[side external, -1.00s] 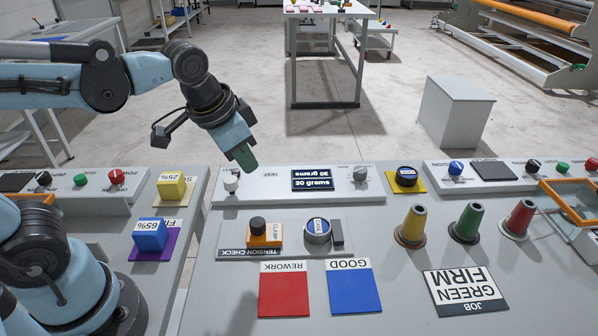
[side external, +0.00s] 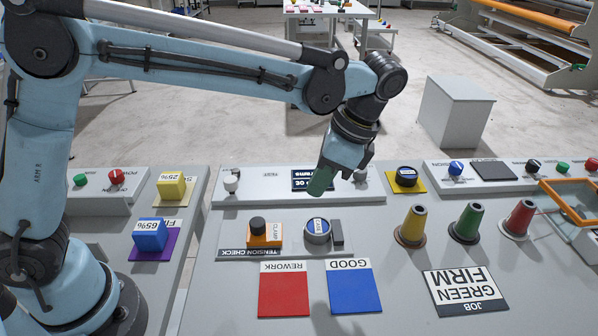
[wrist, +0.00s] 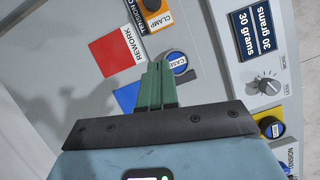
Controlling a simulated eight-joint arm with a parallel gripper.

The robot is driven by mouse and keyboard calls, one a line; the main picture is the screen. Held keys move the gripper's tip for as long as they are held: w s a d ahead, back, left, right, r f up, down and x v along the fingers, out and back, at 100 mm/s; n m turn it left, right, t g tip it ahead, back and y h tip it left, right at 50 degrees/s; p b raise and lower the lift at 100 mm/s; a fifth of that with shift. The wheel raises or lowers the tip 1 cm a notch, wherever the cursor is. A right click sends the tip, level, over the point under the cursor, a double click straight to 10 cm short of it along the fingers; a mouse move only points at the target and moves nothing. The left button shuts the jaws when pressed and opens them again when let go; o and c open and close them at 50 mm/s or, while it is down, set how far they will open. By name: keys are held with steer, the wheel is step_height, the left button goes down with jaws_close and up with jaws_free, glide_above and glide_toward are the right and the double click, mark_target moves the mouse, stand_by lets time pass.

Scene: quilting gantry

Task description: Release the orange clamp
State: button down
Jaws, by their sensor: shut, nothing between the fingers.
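The orange clamp (side external: 264,236) has a black knob on top and sits on the grey tension check plate (side external: 232,253). In the wrist view the clamp (wrist: 155,17) shows at the top edge, partly cut off. Beside it on the plate is a round case (side external: 317,229) with a blue label, also in the wrist view (wrist: 176,62). My gripper (side external: 318,190), with green fingers, is above the console behind the case, to the right of the clamp and apart from it. In the wrist view its green fingers (wrist: 156,72) are together with nothing between them.
A display reading 30 grams (wrist: 249,35) and a dial (wrist: 268,87) stand on the raised panel. Red rework (side external: 284,292) and blue good (side external: 354,290) pads lie in front. Yellow, green and red cones (side external: 467,223) stand to the right. A blue 65% block (side external: 150,234) is at left.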

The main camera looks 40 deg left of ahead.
mark_target(262, 222)
steer(key=x, duration=0.9)
steer(key=a, duration=0.1)
steer(key=s+a, duration=0.1)
steer(key=shift+s+a+f, duration=0.3)
steer(key=shift+f, duration=0.05)
steer(key=shift+s+a, duration=0.35)
steer(key=shift+a, duration=0.15)
steer(key=shift+s+a, duration=0.65)
steer(key=shift+a, duration=0.2)
steer(key=shift+d, duration=0.1)
